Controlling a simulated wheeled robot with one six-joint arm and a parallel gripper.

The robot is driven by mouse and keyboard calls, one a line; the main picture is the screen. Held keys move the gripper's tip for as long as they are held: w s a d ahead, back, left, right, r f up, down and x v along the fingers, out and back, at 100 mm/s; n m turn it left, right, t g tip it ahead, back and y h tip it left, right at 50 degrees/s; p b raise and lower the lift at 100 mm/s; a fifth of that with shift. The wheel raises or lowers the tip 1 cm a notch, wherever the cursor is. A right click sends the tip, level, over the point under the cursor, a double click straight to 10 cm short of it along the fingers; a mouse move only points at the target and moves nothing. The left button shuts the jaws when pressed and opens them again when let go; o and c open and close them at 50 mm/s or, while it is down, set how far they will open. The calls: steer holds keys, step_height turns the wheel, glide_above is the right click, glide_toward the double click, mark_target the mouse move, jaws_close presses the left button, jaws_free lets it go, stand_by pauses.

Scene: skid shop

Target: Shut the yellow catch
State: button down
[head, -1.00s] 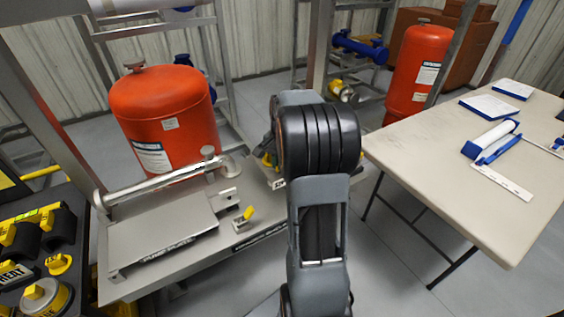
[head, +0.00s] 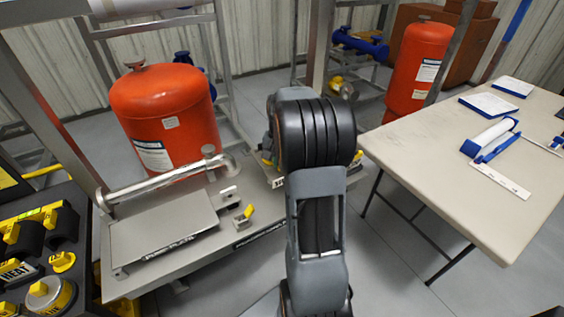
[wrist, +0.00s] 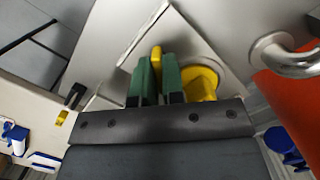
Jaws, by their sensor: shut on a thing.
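My gripper (wrist: 156,80) shows in the wrist view with its green fingers closed on a narrow yellow piece (wrist: 157,55). I cannot tell from the view whether this piece is the catch's lever. A round yellow part (wrist: 202,83) sits just right of the fingers, partly hidden by them. In the head view my arm hides the gripper. A small grey catch with a yellow lever (head: 249,211) stands on the grey bench deck, its lever tilted up. A pale block (head: 229,194) is just behind it.
The grey bench (head: 200,262) carries a flat plate (head: 165,228) and a steel pipe (head: 160,182). A red tank (head: 165,110) stands behind it. A table (head: 450,175) is at right, and a dark rack (head: 80,268) at left. Floor shows between bench and table.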

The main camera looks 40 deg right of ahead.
steer(key=shift+r+n+p, duration=0.1)
steer(key=shift+n+p, duration=0.25)
steer(key=shift+n, duration=1.35)
steer(key=shift+n+g+h+p, duration=0.3)
steer(key=shift+n+h+p, duration=0.15)
steer(key=shift+n, duration=1.35)
steer(key=c, duration=1.7)
jaws_free()
steer(key=shift+n, duration=0.3)
steer(key=o, duration=0.5)
